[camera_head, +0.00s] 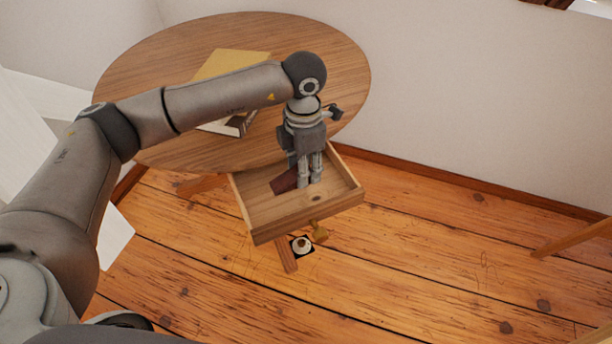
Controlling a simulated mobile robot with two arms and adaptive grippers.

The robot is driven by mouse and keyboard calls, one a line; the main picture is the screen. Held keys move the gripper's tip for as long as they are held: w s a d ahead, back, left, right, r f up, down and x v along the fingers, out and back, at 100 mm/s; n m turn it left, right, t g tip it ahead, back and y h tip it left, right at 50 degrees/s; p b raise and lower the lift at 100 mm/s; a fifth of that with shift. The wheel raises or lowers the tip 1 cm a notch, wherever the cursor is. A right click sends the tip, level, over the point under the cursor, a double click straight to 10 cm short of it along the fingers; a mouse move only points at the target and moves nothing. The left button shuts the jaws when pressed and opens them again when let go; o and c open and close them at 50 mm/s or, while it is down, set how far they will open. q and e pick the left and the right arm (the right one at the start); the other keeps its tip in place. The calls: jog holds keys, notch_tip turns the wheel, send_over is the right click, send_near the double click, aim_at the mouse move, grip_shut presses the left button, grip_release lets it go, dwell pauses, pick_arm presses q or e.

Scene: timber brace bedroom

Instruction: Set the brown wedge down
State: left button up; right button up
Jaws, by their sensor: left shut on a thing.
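The brown wedge (285,182) is a small dark reddish-brown piece. It is at the left gripper's fingertips, low inside the open wooden drawer (306,212) of the round table. My left gripper (304,184) points down into the drawer and is shut on the wedge. The fingers hide part of the wedge, and I cannot tell whether it touches the drawer floor. My right gripper is not in view.
The round wooden table (340,75) holds a yellow-covered book (232,62), partly behind my arm. A brass-coloured knob (319,232) sticks out from the drawer front. A small round white-and-brown object (301,245) lies below the drawer. Open plank floor lies to the right.

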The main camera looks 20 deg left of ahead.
pick_arm(q)
jog(key=shift+w+d+f, duration=0.15)
jog(key=shift+w+f, duration=0.15)
jog(key=shift+f, duration=0.15)
notch_tip(320, 180, down, 3)
jog(key=shift+f, duration=0.1)
jog(key=shift+w, duration=0.1)
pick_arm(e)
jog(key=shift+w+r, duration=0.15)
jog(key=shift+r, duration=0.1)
pick_arm(q)
jog(key=o, duration=1)
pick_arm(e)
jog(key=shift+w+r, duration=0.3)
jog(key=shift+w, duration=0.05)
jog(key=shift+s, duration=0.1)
